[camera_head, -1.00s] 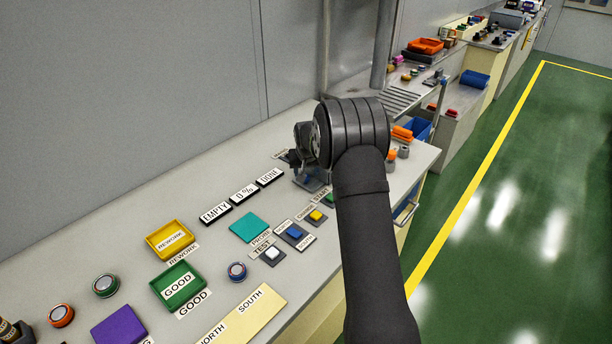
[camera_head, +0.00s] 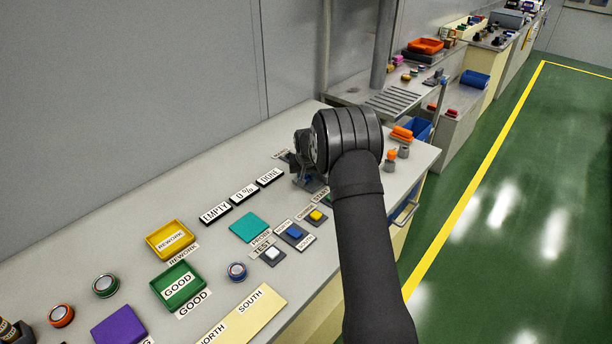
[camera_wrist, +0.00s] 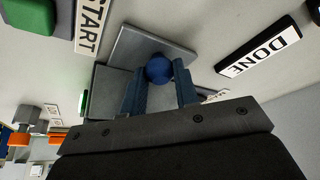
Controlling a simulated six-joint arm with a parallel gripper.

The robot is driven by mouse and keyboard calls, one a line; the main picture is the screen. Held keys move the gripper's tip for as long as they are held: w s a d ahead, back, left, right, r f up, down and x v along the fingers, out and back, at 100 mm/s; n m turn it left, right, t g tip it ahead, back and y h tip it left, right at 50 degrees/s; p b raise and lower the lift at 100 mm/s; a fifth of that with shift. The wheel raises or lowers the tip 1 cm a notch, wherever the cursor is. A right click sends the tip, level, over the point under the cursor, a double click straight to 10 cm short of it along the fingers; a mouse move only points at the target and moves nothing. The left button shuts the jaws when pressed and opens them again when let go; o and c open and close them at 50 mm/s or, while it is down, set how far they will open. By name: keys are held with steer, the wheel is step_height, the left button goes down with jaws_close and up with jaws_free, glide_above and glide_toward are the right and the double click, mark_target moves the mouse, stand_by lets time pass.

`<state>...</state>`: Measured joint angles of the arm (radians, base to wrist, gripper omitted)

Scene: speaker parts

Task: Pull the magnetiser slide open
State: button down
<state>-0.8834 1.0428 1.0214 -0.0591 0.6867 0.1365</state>
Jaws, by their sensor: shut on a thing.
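In the wrist view, my gripper (camera_wrist: 160,90) is shut on a round blue knob (camera_wrist: 158,68), one finger on each side of it. The knob stands on a flat grey plate (camera_wrist: 152,40), which I take to be the magnetiser slide. Another grey part lies beside the plate, partly behind the left finger. In the head view, my gripper (camera_head: 306,180) is low over the bench near its far end. My wrist hides most of the magnetiser there, so I cannot tell how far the slide stands out.
DONE (camera_wrist: 258,50) and START (camera_wrist: 90,20) labels lie on either side of the plate, with a green button (camera_wrist: 38,18) by START. In the head view, display blocks, a teal pad (camera_head: 249,228), a yellow tray (camera_head: 170,240) and a green tray (camera_head: 178,286) stand nearer on the bench.

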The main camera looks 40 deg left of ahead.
steer(key=s, duration=1.2)
steer(key=shift+s, duration=0.2)
steer(key=c, duration=1.1)
jaws_free()
steer(key=shift+r, duration=0.15)
steer(key=v, duration=1.7)
